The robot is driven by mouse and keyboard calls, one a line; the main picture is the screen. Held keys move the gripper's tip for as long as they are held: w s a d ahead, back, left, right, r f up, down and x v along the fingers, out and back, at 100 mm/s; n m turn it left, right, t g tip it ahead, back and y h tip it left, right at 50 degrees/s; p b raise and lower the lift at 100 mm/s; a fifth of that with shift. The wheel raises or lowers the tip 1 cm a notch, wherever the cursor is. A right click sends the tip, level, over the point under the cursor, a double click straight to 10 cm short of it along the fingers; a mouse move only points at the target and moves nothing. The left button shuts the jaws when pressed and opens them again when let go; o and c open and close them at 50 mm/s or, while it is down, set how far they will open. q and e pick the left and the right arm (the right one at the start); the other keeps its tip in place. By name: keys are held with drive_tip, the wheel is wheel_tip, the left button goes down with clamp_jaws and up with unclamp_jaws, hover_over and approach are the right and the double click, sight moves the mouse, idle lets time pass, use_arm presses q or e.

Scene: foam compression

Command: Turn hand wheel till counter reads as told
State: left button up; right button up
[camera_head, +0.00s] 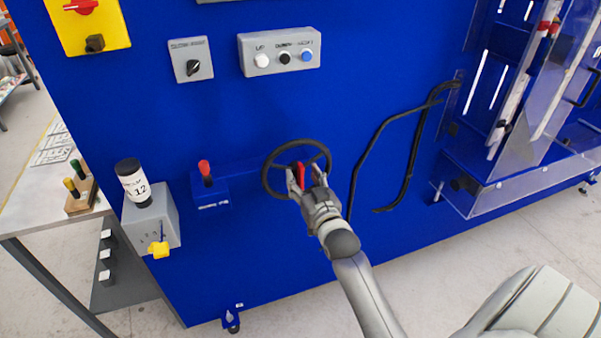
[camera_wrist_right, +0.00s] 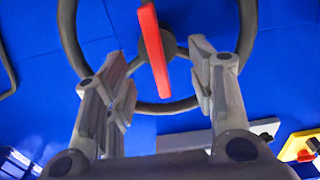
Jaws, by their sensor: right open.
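The black hand wheel (camera_head: 268,166) is mounted on the blue machine panel. A red bar crosses its hub and shows in the right wrist view (camera_wrist_right: 152,48), where the wheel rim (camera_wrist_right: 68,35) also appears. My right gripper (camera_head: 305,174) is in front of the wheel. It is open, with one finger on each side of the red bar and visible gaps to it in the right wrist view (camera_wrist_right: 161,72). A black-capped cylinder with a white label reading 12 (camera_head: 134,186) stands on a grey box at left; I cannot tell whether it is the counter. My left gripper is out of view.
A red-knobbed lever (camera_head: 204,169) sticks out left of the wheel. A black bent rail (camera_head: 365,150) is close on the right. A button box (camera_head: 279,52) and a rotary switch (camera_head: 191,60) are above. A grey table (camera_head: 28,215) stands at left.

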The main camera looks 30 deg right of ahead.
sight(297, 171)
drive_tip(key=shift+x, duration=1.2)
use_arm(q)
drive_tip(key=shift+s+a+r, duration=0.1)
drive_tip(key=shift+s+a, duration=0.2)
use_arm(e)
clamp_jaws()
